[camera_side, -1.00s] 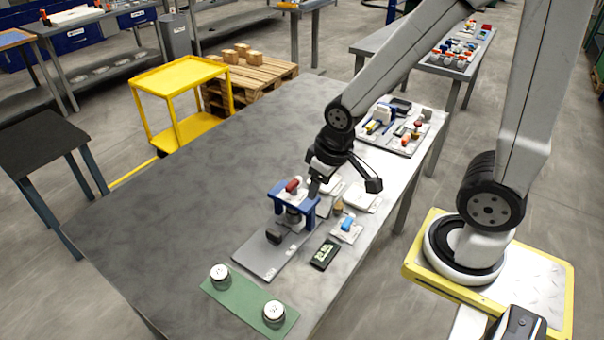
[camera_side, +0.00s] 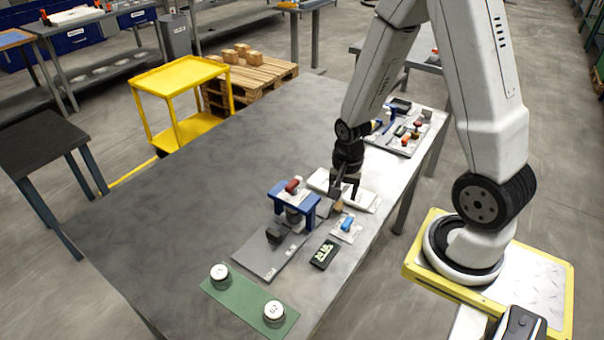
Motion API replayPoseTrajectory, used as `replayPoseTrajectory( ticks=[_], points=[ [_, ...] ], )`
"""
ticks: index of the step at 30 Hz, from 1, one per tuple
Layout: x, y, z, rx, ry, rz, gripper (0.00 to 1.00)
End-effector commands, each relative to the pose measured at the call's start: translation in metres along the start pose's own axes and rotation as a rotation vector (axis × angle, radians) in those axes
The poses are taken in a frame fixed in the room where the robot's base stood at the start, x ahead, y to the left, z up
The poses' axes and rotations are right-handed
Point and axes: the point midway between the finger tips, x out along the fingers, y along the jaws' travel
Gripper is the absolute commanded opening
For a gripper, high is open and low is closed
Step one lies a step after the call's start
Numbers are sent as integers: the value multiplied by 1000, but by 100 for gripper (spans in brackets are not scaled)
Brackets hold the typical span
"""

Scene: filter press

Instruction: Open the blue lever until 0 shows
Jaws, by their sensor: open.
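The blue lever (camera_side: 347,223) sits on a small white plate on the table, right of the blue press frame (camera_side: 311,202). My gripper (camera_side: 344,198) is open and points down just behind the lever, close to a small tan knob (camera_side: 338,206). I cannot tell whether it touches the knob. The fingers look empty.
A red-handled part (camera_side: 293,185) tops the press frame. A dark block (camera_side: 275,234) sits on the grey base plate (camera_side: 262,258). A green mat (camera_side: 246,304) holds two white round weights. The table's left side is clear.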

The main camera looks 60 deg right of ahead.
Motion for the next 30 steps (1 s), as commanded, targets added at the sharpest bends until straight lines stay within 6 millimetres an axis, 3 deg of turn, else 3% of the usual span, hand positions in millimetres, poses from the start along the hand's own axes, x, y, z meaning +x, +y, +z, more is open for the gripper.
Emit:
replayPoseTrajectory(
  ticks=[3, 9, 22, 30],
  points=[
    [16, 12, -10, 183, -17, 26, 62],
    [30, 22, -17, 347, -25, 44, 62],
    [34, 24, -18, 370, -27, 48, 62],
    [50, 24, -17, 369, -29, 49, 62]
  ],
)
